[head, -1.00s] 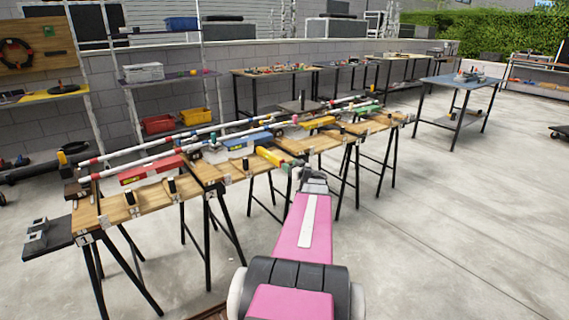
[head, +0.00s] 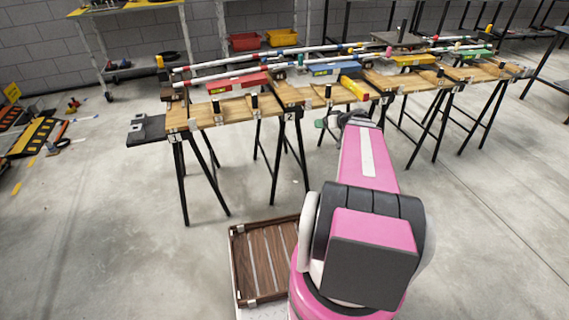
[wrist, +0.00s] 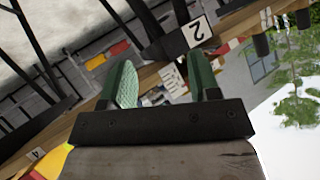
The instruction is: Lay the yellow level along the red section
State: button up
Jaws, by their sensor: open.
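A yellow level (head: 352,88) lies slanted on the wooden bench, near its front edge around the middle. The red section (head: 238,83) is a long red block with a small green-yellow label, farther left on the same bench. My gripper (head: 327,123) is at the front of the bench, below and a little left of the yellow level, and apart from it. In the wrist view my gripper (wrist: 162,88) has two green fingers spread apart with nothing between them. A yellow strip shows at the lower left there; I cannot tell if it is the level.
Blue (head: 333,69), yellow (head: 410,61) and green (head: 477,54) blocks line the bench to the right. Red-and-white poles (head: 215,80) run along its back. Black clamps and trestle legs (head: 272,160) stand at the front. The floor in front is mostly clear.

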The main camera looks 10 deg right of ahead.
jog(key=s+a+f+m+g+h, duration=0.1)
jog(key=s+a+f+g+h, duration=0.2)
jog(key=a, duration=0.7)
jog(key=s+a+f+m+g+h, duration=0.1)
jog(key=s+a+f+g+h, duration=0.2)
jog(key=s+a+g, duration=0.3)
jog(key=s+a+h, duration=0.1)
jog(key=s+a, duration=0.4)
jog(key=shift+s+m+g, duration=0.15)
jog(key=shift+m+g, duration=0.25)
jog(key=shift+o, duration=0.4)
jog(key=shift+a+f, duration=0.1)
